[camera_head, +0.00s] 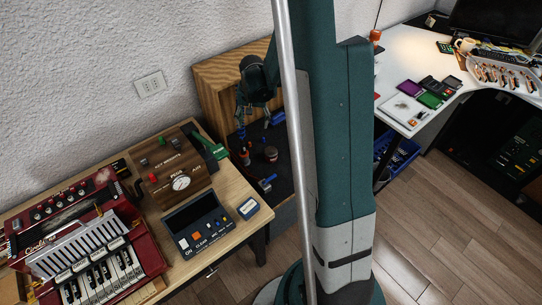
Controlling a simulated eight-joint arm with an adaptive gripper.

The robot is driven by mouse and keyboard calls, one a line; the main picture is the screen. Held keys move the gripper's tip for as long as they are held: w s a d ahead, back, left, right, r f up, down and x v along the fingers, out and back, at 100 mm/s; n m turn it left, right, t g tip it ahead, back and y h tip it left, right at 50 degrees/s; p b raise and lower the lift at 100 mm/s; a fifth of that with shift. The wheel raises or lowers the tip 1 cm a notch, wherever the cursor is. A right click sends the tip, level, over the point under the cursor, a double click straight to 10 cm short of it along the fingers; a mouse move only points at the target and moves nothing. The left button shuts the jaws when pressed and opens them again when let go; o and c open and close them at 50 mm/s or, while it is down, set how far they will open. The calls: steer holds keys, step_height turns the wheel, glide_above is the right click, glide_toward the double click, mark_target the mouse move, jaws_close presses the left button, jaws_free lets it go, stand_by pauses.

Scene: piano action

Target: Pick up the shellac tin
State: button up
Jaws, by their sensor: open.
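A small round brownish can (271,153), which looks like the shellac tin, stands on a dark surface (285,178) beside the wooden cabinet; its label is too small to read. My gripper (252,118) is above and a little to the left of it in the picture, pointing down, with its fingers apart and nothing seen between them. The gripper and can look apart. My column hides the area to the right of the can.
A dark bottle with a red top (245,156) stands left of the can, and a blue-grey tool (267,183) lies in front. A blue item (277,118) lies behind. A wooden bench (225,240) with a red accordion (90,250) and control boxes is at left.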

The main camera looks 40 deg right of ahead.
steer(key=d+f+m, duration=0.1)
steer(key=d+f, duration=0.4)
steer(key=f, duration=0.6)
steer(key=m+g, duration=0.1)
steer(key=m, duration=0.1)
glide_above(271, 151)
steer(key=shift+y, duration=0.3)
step_height(271, 151, down, 9)
steer(key=shift+a, duration=0.1)
steer(key=shift+f+b, duration=0.45)
steer(key=shift+f, duration=0.85)
steer(key=shift+s+f+b, duration=0.1)
steer(key=shift+f+b, duration=0.4)
steer(key=shift+f, duration=2.1)
